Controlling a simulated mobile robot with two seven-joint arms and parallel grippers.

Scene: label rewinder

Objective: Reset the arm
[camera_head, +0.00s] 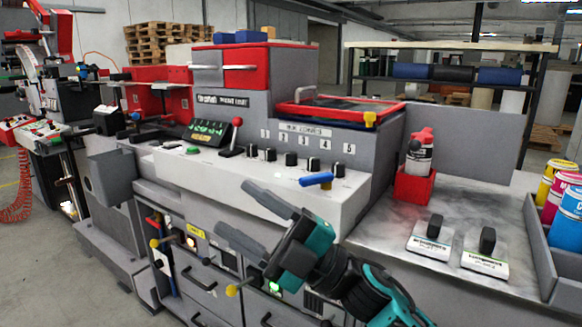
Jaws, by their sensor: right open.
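My right gripper (232,207) reaches in from the bottom right on a teal and black arm. Its two grey fingers are spread apart and point to the upper left, with nothing between them. They appear in front of the machine's lower front, below the light control panel (190,172). I cannot tell whether a finger touches the machine. The wrist hides part of the drawers and lower front. My left gripper is not in view.
The panel carries a red-knobbed lever (237,122), several black knobs and a blue handle (316,180). At right, a marble-look top (390,232) holds a red-capped bottle (419,155) and two black-handled blocks. Ink cans (566,215) stand at the right edge.

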